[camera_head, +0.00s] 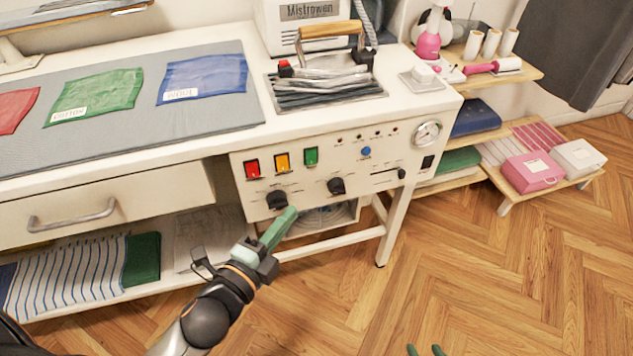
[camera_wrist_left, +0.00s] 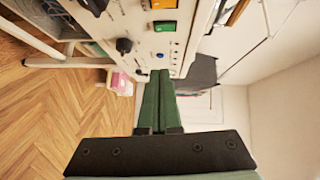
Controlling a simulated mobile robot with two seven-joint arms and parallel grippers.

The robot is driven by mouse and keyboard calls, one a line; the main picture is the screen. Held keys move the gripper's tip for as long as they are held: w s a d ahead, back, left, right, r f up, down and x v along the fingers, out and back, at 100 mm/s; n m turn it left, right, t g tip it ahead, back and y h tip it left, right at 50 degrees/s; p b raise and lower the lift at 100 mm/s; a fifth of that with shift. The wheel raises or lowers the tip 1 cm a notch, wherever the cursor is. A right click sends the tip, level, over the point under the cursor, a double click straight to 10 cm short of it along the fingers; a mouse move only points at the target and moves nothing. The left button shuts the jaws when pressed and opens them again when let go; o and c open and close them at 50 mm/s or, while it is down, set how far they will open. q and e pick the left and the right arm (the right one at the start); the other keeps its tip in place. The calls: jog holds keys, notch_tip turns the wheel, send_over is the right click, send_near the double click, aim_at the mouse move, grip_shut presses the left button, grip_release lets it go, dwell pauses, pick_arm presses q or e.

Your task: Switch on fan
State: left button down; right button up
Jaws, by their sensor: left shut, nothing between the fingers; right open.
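The white control panel (camera_head: 340,160) on the table front carries a red switch (camera_head: 252,169), an amber switch (camera_head: 282,162) and a green switch (camera_head: 311,156). Below them are a left black knob (camera_head: 277,200) and a right black knob (camera_head: 336,186). A fan-like round grille (camera_head: 322,218) shows under the panel, partly hidden. My left gripper (camera_head: 288,216) is shut and empty, its tip appearing just beside the left knob; contact cannot be told. The left wrist view shows its closed green fingers (camera_wrist_left: 160,76) and the green switch (camera_wrist_left: 165,26). My right gripper (camera_head: 426,350) is open at the bottom edge.
A gauge (camera_head: 427,134), a blue button (camera_head: 366,151) and a slider (camera_head: 388,174) are on the panel's right part. A drawer handle (camera_head: 72,216) sticks out at left. An iron (camera_head: 330,50) stands on the table. The wooden floor (camera_head: 500,270) at right is clear.

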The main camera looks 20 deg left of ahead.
pick_arm(q)
jog(key=shift+w, duration=0.2)
send_near(316, 163)
jog(key=w+d, duration=0.2)
jog(key=d, duration=0.1)
jog(key=w, duration=0.1)
jog(key=w+a, duration=0.1)
jog(key=w+b, duration=0.1)
jog(key=shift+w+a+f, duration=0.25)
jog(key=shift+w+a, duration=0.1)
jog(key=shift+w, duration=0.05)
jog(key=shift+f, duration=0.1)
